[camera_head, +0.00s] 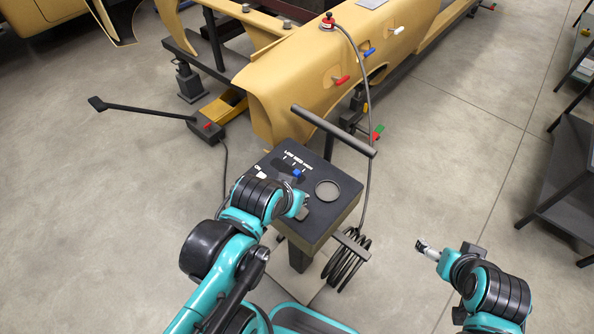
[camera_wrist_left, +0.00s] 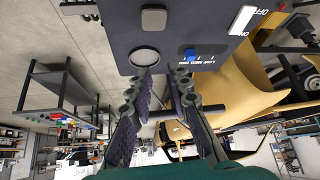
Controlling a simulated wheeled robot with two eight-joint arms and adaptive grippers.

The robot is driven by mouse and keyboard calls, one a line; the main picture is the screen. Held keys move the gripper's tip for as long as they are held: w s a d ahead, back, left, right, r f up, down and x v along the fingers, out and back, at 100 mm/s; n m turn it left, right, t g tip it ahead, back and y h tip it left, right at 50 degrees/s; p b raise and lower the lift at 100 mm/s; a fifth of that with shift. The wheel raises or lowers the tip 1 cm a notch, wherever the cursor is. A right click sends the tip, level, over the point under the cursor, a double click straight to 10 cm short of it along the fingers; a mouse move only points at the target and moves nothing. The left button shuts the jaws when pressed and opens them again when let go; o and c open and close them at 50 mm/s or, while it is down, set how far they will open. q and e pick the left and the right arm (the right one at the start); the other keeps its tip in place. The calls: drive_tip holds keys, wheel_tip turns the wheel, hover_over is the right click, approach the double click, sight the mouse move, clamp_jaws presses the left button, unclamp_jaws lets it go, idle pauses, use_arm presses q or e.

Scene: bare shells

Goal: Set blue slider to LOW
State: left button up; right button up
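The blue slider (camera_head: 298,173) sits in a short slot on the dark control box (camera_head: 335,215), below the LOW, MED and HIGH labels. Its knob is at the HIGH end. It also shows upside down in the left wrist view (camera_wrist_left: 190,53), where LOW lies on the right of the labels. My left gripper (camera_head: 303,206) is over the near part of the box top, just short of the slider. In the left wrist view its two fingers (camera_wrist_left: 165,76) stand apart with nothing between them. My right gripper (camera_head: 424,247) is away over the floor at right, small and with its fingers unclear.
The box top also has a round dial (camera_head: 327,190) and a white ON/OFF switch (camera_head: 262,173). A dark bar (camera_head: 333,130) stands behind the box. A coiled cable (camera_head: 346,262) hangs at its right.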

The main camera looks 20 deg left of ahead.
use_arm(q)
drive_tip(key=shift+o, duration=0.7)
drive_tip(key=shift+m+g, duration=0.3)
drive_tip(key=shift+g, duration=0.4)
drive_tip(key=w+r+p, duration=0.1)
drive_tip(key=w+a+r+p, duration=0.1)
drive_tip(key=w, duration=0.1)
drive_tip(key=shift+w+r, duration=0.15)
drive_tip(key=shift+r, duration=0.1)
drive_tip(key=m+g+p, duration=0.3)
drive_tip(key=g+p, duration=0.2)
drive_tip(key=p, duration=0.3)
hover_over(296, 171)
drive_tip(key=f, duration=0.5)
drive_tip(key=shift+d, duration=0.2)
drive_tip(key=shift+f+g, duration=0.3)
drive_tip(key=shift+f, duration=0.2)
wheel_tip(296, 171, down, 7)
drive_tip(key=shift+f+b, duration=0.1)
drive_tip(key=shift+b, duration=0.9)
drive_tip(key=shift+c, duration=0.3)
drive_tip(key=shift+a, duration=0.1)
clamp_jaws()
